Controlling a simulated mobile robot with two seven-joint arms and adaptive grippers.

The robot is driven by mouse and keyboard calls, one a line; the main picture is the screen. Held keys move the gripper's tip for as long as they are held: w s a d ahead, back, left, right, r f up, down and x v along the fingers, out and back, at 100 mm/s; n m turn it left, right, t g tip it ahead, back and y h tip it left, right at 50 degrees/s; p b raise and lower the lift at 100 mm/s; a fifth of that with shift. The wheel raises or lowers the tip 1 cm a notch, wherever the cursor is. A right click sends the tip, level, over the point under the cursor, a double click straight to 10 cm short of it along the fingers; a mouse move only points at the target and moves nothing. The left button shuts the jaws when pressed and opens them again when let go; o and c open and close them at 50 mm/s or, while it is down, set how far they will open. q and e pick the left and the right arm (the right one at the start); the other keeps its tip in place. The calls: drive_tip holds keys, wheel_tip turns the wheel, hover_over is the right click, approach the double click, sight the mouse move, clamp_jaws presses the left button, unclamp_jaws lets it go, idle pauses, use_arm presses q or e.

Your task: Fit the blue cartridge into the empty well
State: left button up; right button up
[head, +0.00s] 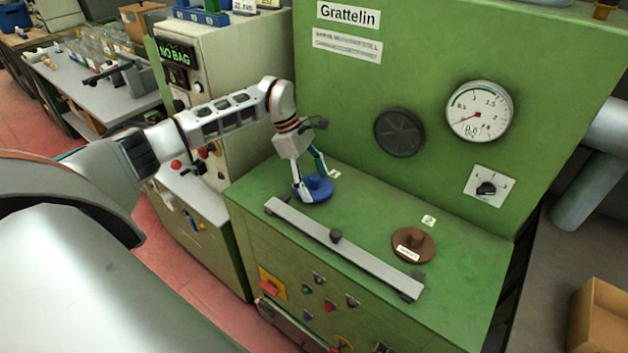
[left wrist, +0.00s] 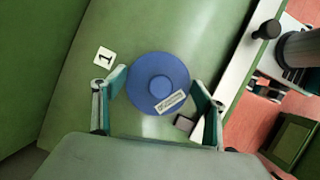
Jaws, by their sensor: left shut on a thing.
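The blue cartridge (head: 319,188) is a round disc with a central knob and a white label, on or just above the green machine top (head: 370,205) beside the number 1 plate. My left gripper (head: 311,187) reaches down from above and is shut on its rim. The left wrist view shows the blue cartridge (left wrist: 158,66) between the two fingers. Whether it sits in a well is hidden beneath it. A brown cartridge (head: 413,246) sits by the number 2 plate. I see no empty well. My right gripper is not in view.
A grey metal bar (head: 345,250) with dark knobs runs along the front of the machine top. Behind rises a green panel with a gauge (head: 479,111), a dark round vent (head: 399,132) and a switch (head: 488,187). Bare green surface lies between the two cartridges.

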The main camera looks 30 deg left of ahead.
use_arm(q)
drive_tip(key=shift+f, duration=0.15)
drive_tip(key=shift+f, duration=0.3)
idle(0.3)
drive_tip(key=o, duration=1.8)
drive_tip(key=shift+a+r, duration=0.2)
drive_tip(key=shift+r, duration=0.2)
drive_tip(key=v, duration=1.1)
drive_tip(key=shift+s+r, duration=0.1)
drive_tip(key=shift+d, duration=0.1)
